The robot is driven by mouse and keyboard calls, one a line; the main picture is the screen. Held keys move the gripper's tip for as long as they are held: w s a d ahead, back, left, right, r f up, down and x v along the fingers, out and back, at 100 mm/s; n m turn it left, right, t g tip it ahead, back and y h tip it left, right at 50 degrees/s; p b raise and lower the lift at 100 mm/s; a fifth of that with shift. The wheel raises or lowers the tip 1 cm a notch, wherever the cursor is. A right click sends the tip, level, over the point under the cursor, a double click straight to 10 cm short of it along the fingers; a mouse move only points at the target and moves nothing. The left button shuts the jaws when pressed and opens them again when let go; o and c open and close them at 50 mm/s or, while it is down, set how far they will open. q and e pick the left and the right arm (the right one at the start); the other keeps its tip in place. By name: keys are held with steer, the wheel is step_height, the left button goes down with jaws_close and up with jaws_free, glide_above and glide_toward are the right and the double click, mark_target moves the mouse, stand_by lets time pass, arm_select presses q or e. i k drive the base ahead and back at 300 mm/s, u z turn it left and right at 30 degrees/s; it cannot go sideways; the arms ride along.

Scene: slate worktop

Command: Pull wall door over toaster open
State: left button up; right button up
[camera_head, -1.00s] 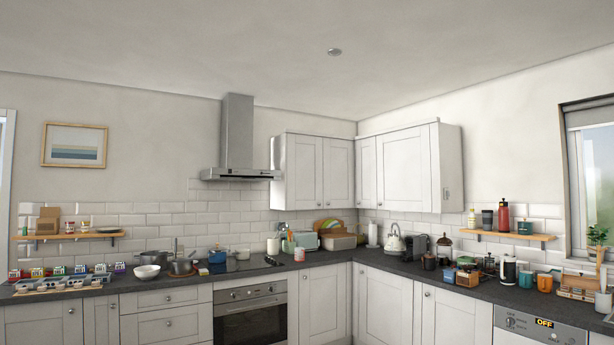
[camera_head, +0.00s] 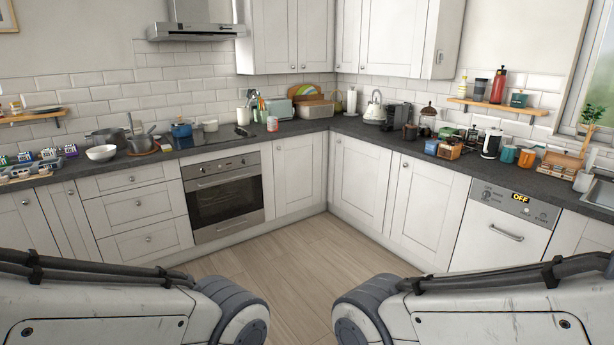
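A white wall cabinet hangs left of the room's corner, with a left door (camera_head: 274,38) and a right door (camera_head: 312,38). Both doors look shut, with small round knobs near their lower meeting edges. Their tops are cut off by the picture's edge. A teal box that looks like the toaster (camera_head: 280,108) stands on the worktop below this cabinet, partly behind other items. Links of my two arms show at the bottom left and bottom right, far from the cabinet. Neither gripper is in view.
The slate worktop (camera_head: 345,125) runs along both walls, holding a bread bin (camera_head: 315,109), a kettle (camera_head: 374,108) and several other items. A range hood (camera_head: 195,30) hangs left of the cabinet. The wooden floor (camera_head: 290,255) ahead is clear.

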mark_target(274, 22)
steer(key=z, duration=0.35)
steer(key=i, duration=4.95)
steer(key=u, duration=0.45)
